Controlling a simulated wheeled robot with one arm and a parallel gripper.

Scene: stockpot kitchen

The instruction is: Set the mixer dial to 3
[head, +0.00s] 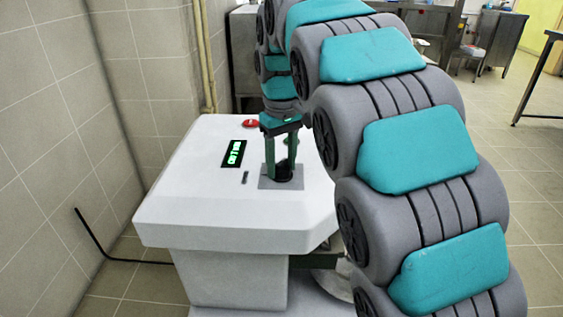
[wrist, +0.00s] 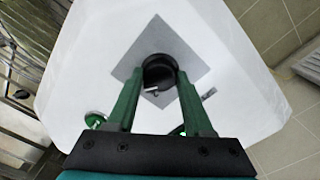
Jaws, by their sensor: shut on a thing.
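The mixer dial is a black round knob (wrist: 158,73) on a grey square plate (wrist: 200,72) on top of the white mixer housing (head: 190,190). In the head view the knob (head: 284,172) shows between my gripper's fingers. My gripper (head: 284,172) points down with its green fingers on either side of the knob, shut on it. A small white mark shows on the knob in the wrist view. The number it points to cannot be read. A dark display (head: 233,153) with green characters sits left of the plate; its text is too small to read surely.
A red button (head: 250,124) is behind the display, and a green button (wrist: 95,119) shows beside my gripper. A small dark switch (head: 245,177) lies left of the plate. Tiled walls stand close on the left. Open floor is at the right.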

